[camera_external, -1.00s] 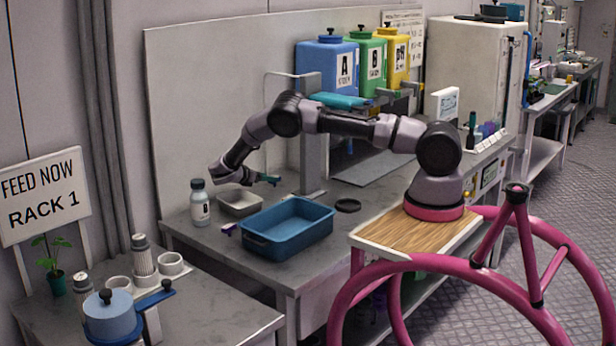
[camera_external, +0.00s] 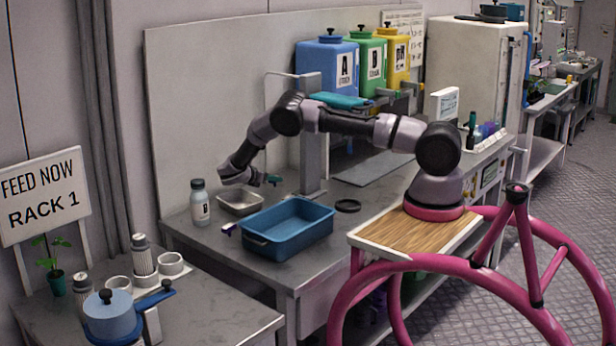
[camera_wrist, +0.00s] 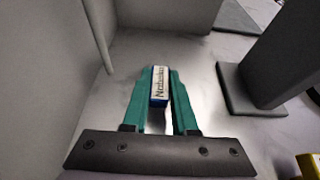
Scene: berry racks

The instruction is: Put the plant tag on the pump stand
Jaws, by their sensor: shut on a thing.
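My gripper (camera_external: 272,180) is over the grey bench, behind the white tray and left of a grey upright column with a flat foot (camera_external: 313,140). The column may be the pump stand; I cannot be sure. In the wrist view my gripper's teal fingers (camera_wrist: 159,88) are shut on a small block-like tag (camera_wrist: 159,84), white with dark lettering and blue edges. I take this as the plant tag. It is too small to make out in the external view. The column's foot (camera_wrist: 238,92) shows at the right of the wrist view, apart from the tag.
A white tray (camera_external: 241,213), a blue bin (camera_external: 262,244) and a white bottle (camera_external: 200,205) stand on the bench near my gripper. A black ring-shaped lid (camera_external: 347,206) lies right of the bin. A pale panel (camera_external: 200,110) rises behind the bench.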

